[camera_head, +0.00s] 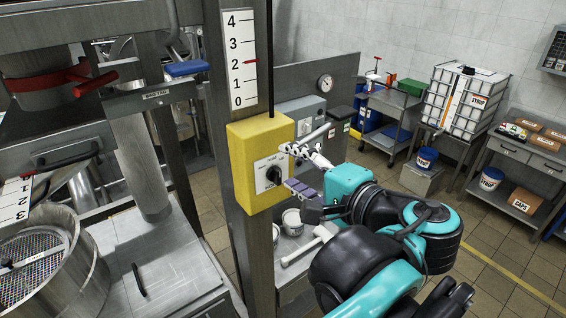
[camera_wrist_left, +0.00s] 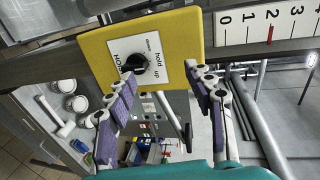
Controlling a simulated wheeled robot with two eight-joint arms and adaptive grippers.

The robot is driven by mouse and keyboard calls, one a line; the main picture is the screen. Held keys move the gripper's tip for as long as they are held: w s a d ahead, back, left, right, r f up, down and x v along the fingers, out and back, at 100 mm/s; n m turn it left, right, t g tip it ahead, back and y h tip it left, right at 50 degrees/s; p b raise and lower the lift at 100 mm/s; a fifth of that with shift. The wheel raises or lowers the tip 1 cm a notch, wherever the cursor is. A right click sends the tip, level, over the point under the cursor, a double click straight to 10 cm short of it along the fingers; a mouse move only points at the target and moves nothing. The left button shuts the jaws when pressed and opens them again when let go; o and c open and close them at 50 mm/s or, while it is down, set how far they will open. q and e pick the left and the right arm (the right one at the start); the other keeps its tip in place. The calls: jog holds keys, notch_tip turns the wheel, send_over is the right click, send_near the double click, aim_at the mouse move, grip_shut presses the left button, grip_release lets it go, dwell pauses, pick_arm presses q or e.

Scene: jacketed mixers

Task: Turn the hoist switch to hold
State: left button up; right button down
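The hoist switch is a black knob (camera_head: 273,174) on a white label plate on the front of a yellow box (camera_head: 243,160). In the left wrist view the knob (camera_wrist_left: 135,63) sits by the printed words "hold" and "up"; I cannot clearly tell which mark it points to. My left gripper (camera_head: 293,169) is open and empty, its two fingers spread in front of the plate. In the left wrist view the gripper (camera_wrist_left: 162,78) faces the yellow box (camera_wrist_left: 182,32), with the knob nearer the left finger. I see no contact with the knob.
The box is on a grey post beside a 0–4 scale (camera_head: 241,60) with a red mark. A steel cabinet with a gauge (camera_head: 325,83) stands behind. A mixer vessel (camera_head: 45,270) is at left.

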pick_arm(q)
jog(key=s+d, duration=0.2)
jog(key=s, duration=0.1)
jog(key=s+d, duration=0.1)
jog(key=shift+s+f, duration=0.2)
jog(key=shift+s, duration=0.05)
dwell(0.4)
jog(key=shift+s, duration=0.1)
pick_arm(e)
jog(key=shift+s+r, duration=0.1)
jog(key=shift+r, duration=0.05)
